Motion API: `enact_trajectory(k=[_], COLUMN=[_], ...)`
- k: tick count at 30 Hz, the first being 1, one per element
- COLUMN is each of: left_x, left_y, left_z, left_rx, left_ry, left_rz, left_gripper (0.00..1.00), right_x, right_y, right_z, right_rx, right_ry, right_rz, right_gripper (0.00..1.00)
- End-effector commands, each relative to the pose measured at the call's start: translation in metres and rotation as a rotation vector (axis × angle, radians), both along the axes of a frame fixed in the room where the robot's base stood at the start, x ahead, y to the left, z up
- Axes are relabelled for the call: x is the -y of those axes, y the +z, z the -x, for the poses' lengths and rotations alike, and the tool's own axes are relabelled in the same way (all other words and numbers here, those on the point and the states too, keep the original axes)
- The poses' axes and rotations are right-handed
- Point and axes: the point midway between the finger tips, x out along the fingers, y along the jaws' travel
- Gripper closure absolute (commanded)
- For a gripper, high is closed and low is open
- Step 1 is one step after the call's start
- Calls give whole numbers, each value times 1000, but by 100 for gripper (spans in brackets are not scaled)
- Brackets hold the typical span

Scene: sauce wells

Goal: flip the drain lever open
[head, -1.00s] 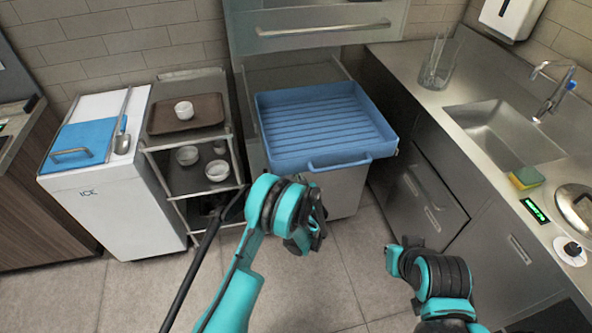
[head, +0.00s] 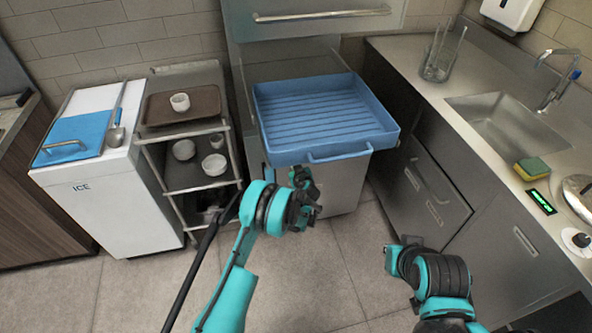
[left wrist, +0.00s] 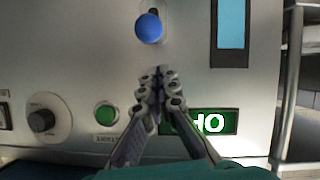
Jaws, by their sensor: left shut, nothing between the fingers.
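A round blue knob (left wrist: 149,28) sits in a slot on the pale machine front in the left wrist view; it looks like the drain lever's end. My left gripper (left wrist: 160,72) is shut and empty, its fingertips below the knob in that view and apart from it in the picture. In the head view my left gripper (head: 304,190) is in front of the machine, below the blue rack's front edge. The lever cannot be made out in the head view. My right arm shows at the lower right, but its fingers are not visible.
The panel has a green button (left wrist: 106,114), a black dial (left wrist: 42,121) and a green display (left wrist: 205,122). A blue rack (head: 343,155) juts out above. A cart (head: 158,133) and ice bin (head: 95,205) stand left; a sink counter (head: 425,75) stands right.

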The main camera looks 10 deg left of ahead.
Motion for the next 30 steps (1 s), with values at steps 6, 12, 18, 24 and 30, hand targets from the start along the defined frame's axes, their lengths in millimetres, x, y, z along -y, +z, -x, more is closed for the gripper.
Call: enact_trajectory(k=[6,12,18,24,30], left_x=[6,7,7,7,8], left_y=[-21,-23,-23,-25,-28], left_z=[3,3,3,5,7], left_rx=[0,0,0,0,0], left_ry=[-1,-1,-1,-1,0], left_rz=[-1,0,0,0,0], left_gripper=[100,100,100,100,100], right_x=[0,0,0,0,0], right_y=[-12,-12,-12,-12,-12], right_z=[0,0,0,0,0], right_rx=[0,0,0,0,0], right_ry=[0,0,0,0,0], right_rz=[0,0,0,0,0], right_gripper=[100,100,100,100,100])
